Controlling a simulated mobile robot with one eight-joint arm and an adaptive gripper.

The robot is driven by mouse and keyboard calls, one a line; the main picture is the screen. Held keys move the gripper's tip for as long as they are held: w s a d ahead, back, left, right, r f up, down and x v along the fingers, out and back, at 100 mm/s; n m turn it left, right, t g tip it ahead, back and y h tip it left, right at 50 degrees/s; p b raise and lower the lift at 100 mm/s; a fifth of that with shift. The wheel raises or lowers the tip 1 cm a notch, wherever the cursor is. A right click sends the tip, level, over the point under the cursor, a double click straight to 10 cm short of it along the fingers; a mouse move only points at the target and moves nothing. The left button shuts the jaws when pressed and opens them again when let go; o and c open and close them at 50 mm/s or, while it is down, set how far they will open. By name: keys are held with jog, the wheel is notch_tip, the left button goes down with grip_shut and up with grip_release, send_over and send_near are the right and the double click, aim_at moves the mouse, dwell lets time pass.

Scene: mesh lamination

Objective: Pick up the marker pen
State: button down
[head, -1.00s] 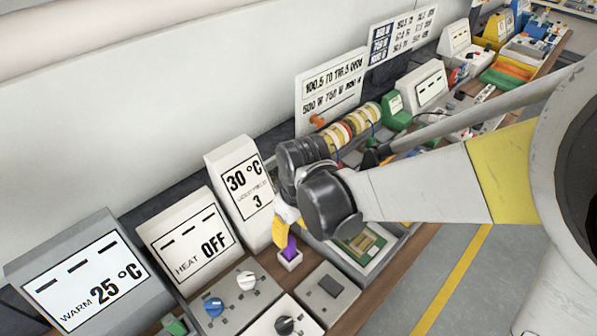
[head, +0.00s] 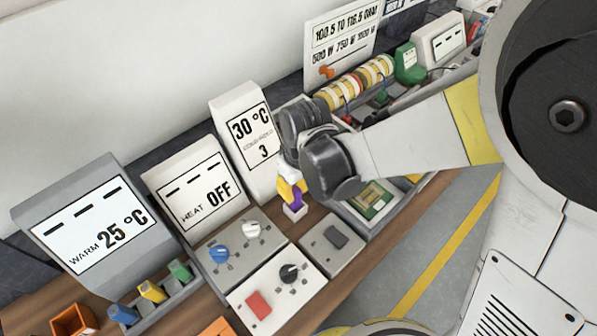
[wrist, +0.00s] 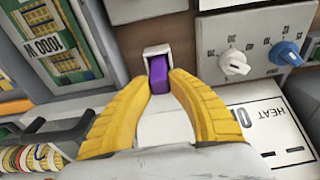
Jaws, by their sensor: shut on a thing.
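The marker pen shows as a short purple body (wrist: 158,74) in the wrist view, between my yellow fingertips. My gripper (wrist: 160,82) is shut on it. Its far end is at a small white square holder (wrist: 157,50); I cannot tell whether it is still seated inside. In the head view the purple pen (head: 297,200) shows just below my gripper (head: 291,189), over the white holder (head: 295,212). The fingers and wrist hide the rest of the pen.
A white 30 °C display (head: 251,142) stands close behind my gripper. A grey switch box (head: 332,246) and a knob panel (head: 240,252) are in front. A tray with a green board (head: 370,202) lies to the right. Bare wood (head: 192,312) shows at the near left.

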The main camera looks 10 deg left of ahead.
jog(key=shift+r+p, duration=0.3)
jog(key=shift+r, duration=0.3)
notch_tip(320, 180, up, 3)
jog(key=shift+r+p, duration=0.1)
jog(key=shift+p, duration=0.6)
jog(key=d+r+p, duration=0.1)
jog(key=d+r, duration=0.2)
jog(key=d, duration=0.2)
jog(key=w+d+r+p, duration=0.1)
jog(key=d+r, duration=0.2)
jog(key=d, duration=0.3)
jog(key=shift+d+r+p, duration=0.3)
jog(key=shift+p, duration=0.1)
